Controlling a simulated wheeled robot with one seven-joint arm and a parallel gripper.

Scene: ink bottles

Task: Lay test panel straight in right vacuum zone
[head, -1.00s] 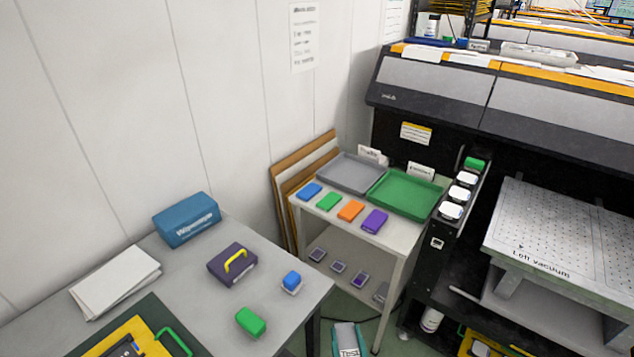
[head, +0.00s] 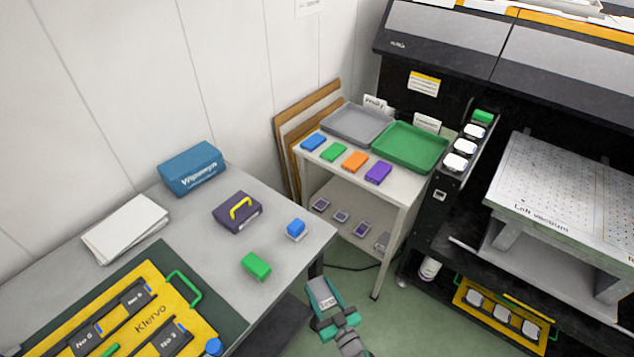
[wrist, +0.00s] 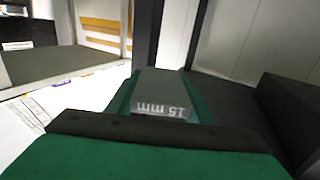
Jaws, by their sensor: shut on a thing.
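My gripper (head: 326,304) is at the bottom centre of the head view, over the green floor between the grey table and the shelf cart. Its teal fingers are shut on a small grey test panel (head: 322,293) with partly readable lettering. In the wrist view the panel (wrist: 162,92) sits between the green fingers, and upside-down "15 mm" lettering shows on its near face. The printer bed marked "Left vacuum" (head: 560,190) is at the right, apart from the gripper.
The grey table (head: 200,235) holds a blue wipes box (head: 192,170), a green block (head: 256,266) and a yellow Klervo board (head: 150,325). The cart (head: 398,190) carries a grey tray (head: 355,124), a green tray (head: 410,147) and coloured blocks. A yellow rack (head: 500,312) is below the bed.

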